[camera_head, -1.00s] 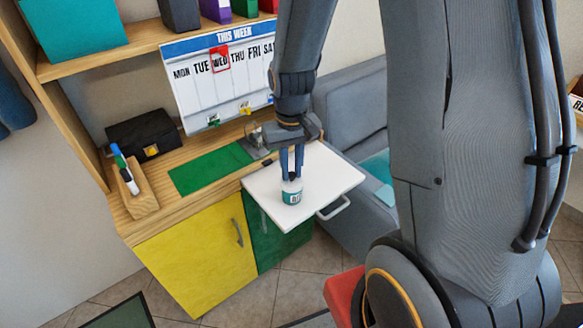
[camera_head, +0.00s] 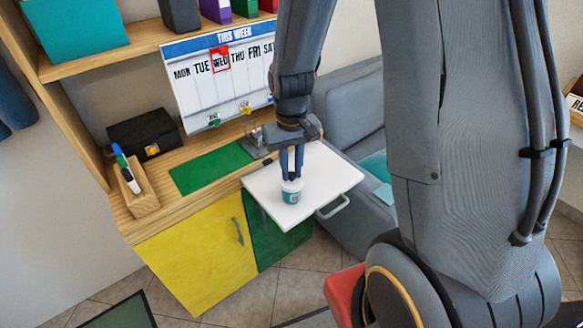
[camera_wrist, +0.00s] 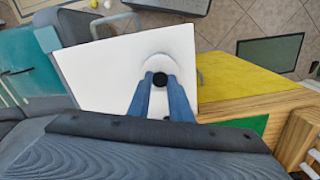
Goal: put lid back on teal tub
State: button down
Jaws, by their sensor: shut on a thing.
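The teal tub (camera_head: 291,197) stands upright on the white pull-out board (camera_head: 262,200), with a printed label on its side. A white round lid (camera_head: 291,184) sits at the tub's top, directly under my gripper (camera_head: 291,177). My gripper points down, its blue fingers shut on the lid's dark knob. In the wrist view the lid (camera_wrist: 172,62) shows as a pale disc around the black knob (camera_wrist: 159,79) between the fingertips. The tub is hidden beneath the lid there. I cannot tell whether the lid is fully seated on the rim.
The white board has a handle (camera_head: 333,208) at its front right and clear room around the tub. A green mat (camera_head: 211,167), a pen block (camera_head: 136,192) and a black box (camera_head: 145,134) are on the desk to the left. A grey sofa (camera_head: 350,120) stands behind right.

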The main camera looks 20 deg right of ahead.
dwell(0.3)
jog(key=c, duration=1)
grip_release()
jog(key=shift+c, duration=0.2)
jog(key=shift+r+p, duration=3.1)
jog(key=shift+r, duration=0.45)
grip_shut()
